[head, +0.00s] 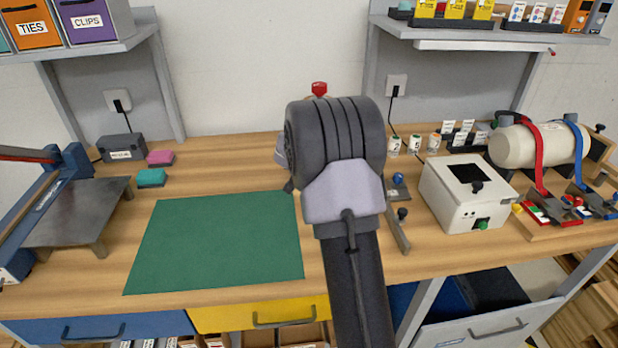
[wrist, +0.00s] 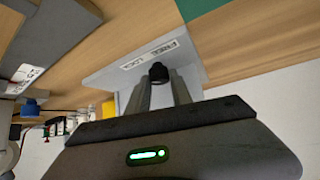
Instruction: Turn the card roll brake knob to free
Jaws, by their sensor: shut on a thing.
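In the wrist view the brake knob (wrist: 158,72) is small and black, on a pale grey panel (wrist: 110,77). A white label (wrist: 150,55) beside it reads FREE and LOCK. My gripper (wrist: 159,84) is shut on the knob, with one finger on either side. The fingers cover part of the knob, and I cannot tell which word it points to. In the head view my own arm hides the gripper, the knob and most of the panel.
A green mat (head: 215,240) lies left of my arm. To the right are a lever (head: 398,232), a blue-knobbed piece (head: 398,180), a white box (head: 465,193) and a cream cylinder with straps (head: 515,146). A red knob (head: 319,88) shows behind my arm.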

